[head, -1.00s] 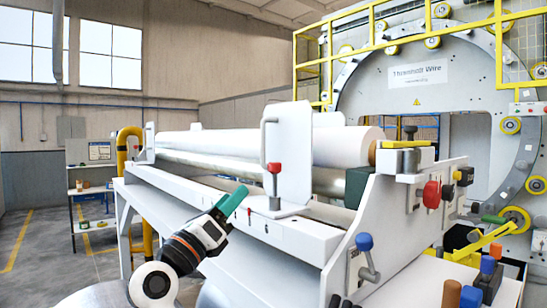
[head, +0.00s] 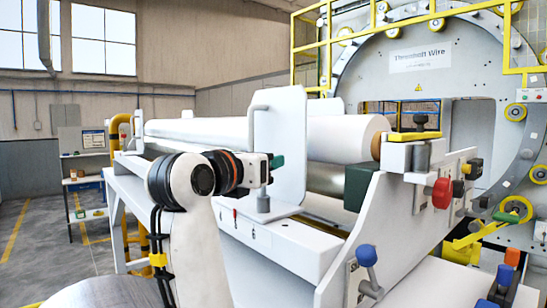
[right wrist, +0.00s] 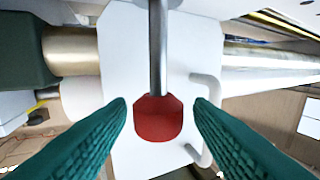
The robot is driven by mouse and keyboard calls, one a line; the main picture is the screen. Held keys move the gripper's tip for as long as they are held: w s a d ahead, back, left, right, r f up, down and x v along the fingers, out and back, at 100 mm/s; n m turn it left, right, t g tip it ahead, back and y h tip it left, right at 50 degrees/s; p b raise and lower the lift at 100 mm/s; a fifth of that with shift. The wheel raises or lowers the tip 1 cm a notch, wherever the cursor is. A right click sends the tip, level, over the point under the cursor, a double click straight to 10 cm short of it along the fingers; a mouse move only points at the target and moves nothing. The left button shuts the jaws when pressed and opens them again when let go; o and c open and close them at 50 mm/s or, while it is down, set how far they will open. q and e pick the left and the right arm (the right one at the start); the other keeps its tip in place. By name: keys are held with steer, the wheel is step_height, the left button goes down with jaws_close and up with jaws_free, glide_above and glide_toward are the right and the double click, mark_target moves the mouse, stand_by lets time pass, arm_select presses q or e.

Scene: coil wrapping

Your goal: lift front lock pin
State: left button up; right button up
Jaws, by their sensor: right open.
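The front lock pin shows in the right wrist view as a red knob (right wrist: 158,120) on a grey metal shaft (right wrist: 157,45), in front of a white plate. My right gripper (right wrist: 160,104) is open, with one teal finger on each side of the knob and visible gaps to it. In the head view my right gripper (head: 273,166) is at the white upright plate (head: 283,120) and hides the red knob. The pin's grey base (head: 263,203) shows below it. My left gripper is not in view.
A white roll (head: 345,138) lies behind the plate, along the white frame (head: 300,240). A blue-knobbed lever (head: 367,262) and a red knob (head: 442,193) are to the right. A large ring machine (head: 465,80) with yellow rails stands behind.

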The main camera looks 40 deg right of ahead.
steer(key=shift+w+d+r, duration=0.1)
steer(key=shift+w+d, duration=0.15)
steer(key=shift+d, duration=0.1)
steer(key=shift+s, duration=0.15)
steer(key=shift+c, duration=0.6)
jaws_close()
steer(key=shift+a+r+p, duration=0.1)
steer(key=shift+r+p, duration=0.65)
steer(key=shift+r, duration=0.8)
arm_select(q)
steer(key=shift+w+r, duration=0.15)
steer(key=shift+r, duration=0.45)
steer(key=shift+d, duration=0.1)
arm_select(e)
steer(key=shift+o, duration=0.6)
jaws_free()
